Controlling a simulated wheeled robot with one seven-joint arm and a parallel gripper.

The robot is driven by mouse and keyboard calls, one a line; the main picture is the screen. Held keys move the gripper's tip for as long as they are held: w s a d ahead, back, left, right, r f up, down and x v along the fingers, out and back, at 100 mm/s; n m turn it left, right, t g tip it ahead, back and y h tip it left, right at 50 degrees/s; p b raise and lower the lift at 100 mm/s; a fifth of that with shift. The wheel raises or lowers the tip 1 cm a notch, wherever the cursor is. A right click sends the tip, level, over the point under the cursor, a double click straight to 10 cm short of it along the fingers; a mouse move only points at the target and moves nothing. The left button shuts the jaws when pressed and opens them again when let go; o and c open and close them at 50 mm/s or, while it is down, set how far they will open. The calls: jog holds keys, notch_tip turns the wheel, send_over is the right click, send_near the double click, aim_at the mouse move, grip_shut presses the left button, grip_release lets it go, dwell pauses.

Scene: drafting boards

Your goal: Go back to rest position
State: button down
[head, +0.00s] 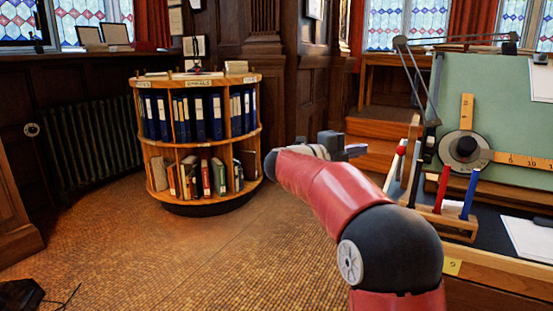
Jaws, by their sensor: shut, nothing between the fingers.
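My red and black arm reaches up from the lower right of the head view.
The drafting desk at the right carries a wooden holder (447,222) with red and blue markers, a drafting arm with rulers (510,158) and a paper sheet (528,240). A radiator (80,140) lines the left wall. The floor (190,255) in front of the bookcase is clear.

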jog(key=a+r+n+t+y, duration=0.6)
jog(key=r+n+t, duration=0.2)
jog(key=n+t, duration=0.3)
jog(key=s+a+f+n+y, duration=0.4)
jog(key=s+a+n+y, duration=0.45)
jog(key=n+y, duration=0.3)
jog(key=s+d+f+n+g, duration=0.2)
jog(key=s+f+n+g, duration=0.2)
jog(key=s+f, duration=0.8)
jog(key=s+d+f+n+g, duration=0.1)
jog(key=s+f+n+g, duration=0.4)
jog(key=s+f, duration=0.7)
jog(key=s+g, duration=0.2)
jog(key=s, duration=0.2)
jog(key=shift+s+d+f, duration=0.2)
jog(key=shift+d+f, duration=0.1)
jog(key=shift+d, duration=0.05)
